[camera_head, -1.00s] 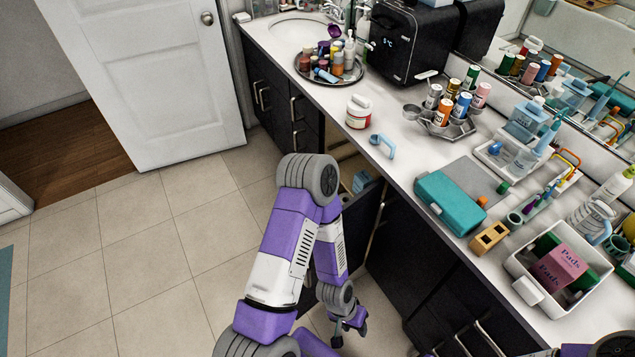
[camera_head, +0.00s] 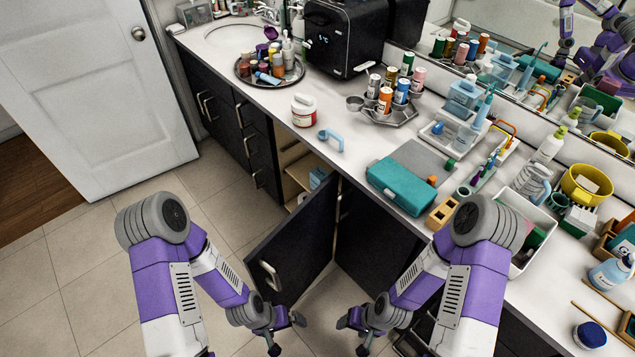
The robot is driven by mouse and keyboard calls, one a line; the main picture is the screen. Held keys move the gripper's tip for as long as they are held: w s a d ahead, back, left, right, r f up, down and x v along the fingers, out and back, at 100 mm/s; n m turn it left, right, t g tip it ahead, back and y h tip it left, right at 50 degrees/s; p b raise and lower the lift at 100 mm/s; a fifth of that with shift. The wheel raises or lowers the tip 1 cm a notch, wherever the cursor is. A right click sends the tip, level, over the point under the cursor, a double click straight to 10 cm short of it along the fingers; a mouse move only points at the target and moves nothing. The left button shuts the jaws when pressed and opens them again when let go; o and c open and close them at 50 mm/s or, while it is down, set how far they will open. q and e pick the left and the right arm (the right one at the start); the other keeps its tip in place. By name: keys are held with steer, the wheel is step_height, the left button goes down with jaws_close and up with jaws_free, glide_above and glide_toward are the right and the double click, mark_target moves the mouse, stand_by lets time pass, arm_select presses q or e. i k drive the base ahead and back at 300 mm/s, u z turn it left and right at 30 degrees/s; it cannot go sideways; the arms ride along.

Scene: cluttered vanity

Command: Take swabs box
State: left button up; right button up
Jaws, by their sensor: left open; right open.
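No box is readable as the swabs box. A light-blue item (camera_head: 318,177) sits inside the open cabinet (camera_head: 296,172) under the counter; it is small and partly hidden, so I cannot tell if it is the box. The dark cabinet door (camera_head: 300,243) stands swung out towards me. My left gripper (camera_head: 286,335) is open and empty, low in front of the door, apart from the cabinet. My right gripper (camera_head: 352,336) is open and empty, to the right of the left one, also low in front of the cabinets.
The counter above holds a teal case (camera_head: 401,185), a white-and-red jar (camera_head: 304,111), a light-blue handle-like item (camera_head: 331,138), a tray of bottles (camera_head: 245,72) and a white bin (camera_head: 510,200). The open door edge juts into the floor space. Tiled floor (camera_head: 80,255) is clear at left.

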mark_target(318, 176)
steer(key=u, duration=0.45)
steer(key=k, duration=0.6)
steer(key=u, duration=0.9)
steer(key=k, duration=0.65)
steer(key=u, duration=0.55)
steer(key=i, duration=1.85)
steer(key=z, duration=0.65)
steer(key=i, duration=1.85)
steer(key=z, duration=1.9)
steer(key=i, duration=1.05)
steer(key=z, duration=1)
